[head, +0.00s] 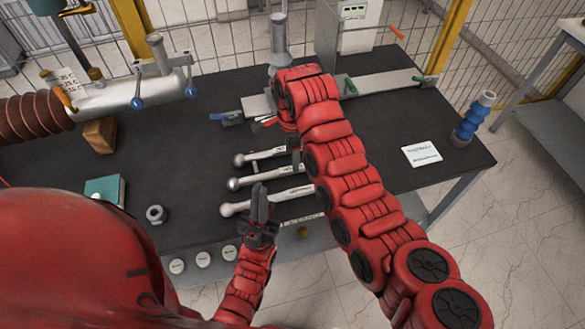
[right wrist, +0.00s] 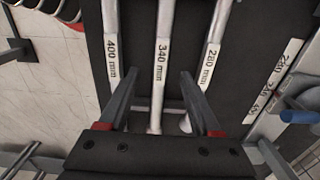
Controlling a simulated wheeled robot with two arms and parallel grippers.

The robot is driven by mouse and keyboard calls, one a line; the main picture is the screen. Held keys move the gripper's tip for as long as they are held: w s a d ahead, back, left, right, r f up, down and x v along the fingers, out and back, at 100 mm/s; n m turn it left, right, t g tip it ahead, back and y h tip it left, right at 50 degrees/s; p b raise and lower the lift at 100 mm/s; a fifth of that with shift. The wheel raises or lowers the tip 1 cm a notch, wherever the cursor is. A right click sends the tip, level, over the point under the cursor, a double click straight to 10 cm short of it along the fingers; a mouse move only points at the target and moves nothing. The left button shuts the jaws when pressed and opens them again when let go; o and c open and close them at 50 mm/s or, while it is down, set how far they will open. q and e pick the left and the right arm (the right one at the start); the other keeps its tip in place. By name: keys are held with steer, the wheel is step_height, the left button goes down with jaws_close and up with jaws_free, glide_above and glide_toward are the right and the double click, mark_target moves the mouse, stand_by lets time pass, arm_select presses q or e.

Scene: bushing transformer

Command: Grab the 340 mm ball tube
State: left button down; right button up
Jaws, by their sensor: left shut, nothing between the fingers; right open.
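Three pale ball tubes lie side by side on the dark table top. The 340 mm ball tube (head: 266,179) is the middle one; its label reads clearly in the right wrist view (right wrist: 162,60). The 400 mm tube (right wrist: 110,45) lies to its left there and the 280 mm tube (right wrist: 211,58) to its right. My right gripper (right wrist: 158,76) is open, its fingers on either side of the 340 mm tube in that view; its height above the tube cannot be told. My left gripper (head: 259,194) is shut and empty, overlapping the tube nearest me in the head view.
A metal nut (head: 156,214), a teal box (head: 105,190) and a wooden block (head: 100,135) sit on the left of the table. A white card (head: 421,154) and a blue ribbed part (head: 472,120) are on the right. My right arm hides part of the table middle.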

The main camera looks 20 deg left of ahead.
steer(key=shift+f, duration=0.35)
steer(key=f+p, duration=0.1)
steer(key=f, duration=0.1)
steer(key=f+p, duration=0.1)
steer(key=f, duration=0.1)
steer(key=shift+s+a+p, duration=0.1)
steer(key=shift+a+p, duration=0.1)
steer(key=shift+p, duration=0.15)
steer(key=shift+f, duration=0.65)
jaws_close()
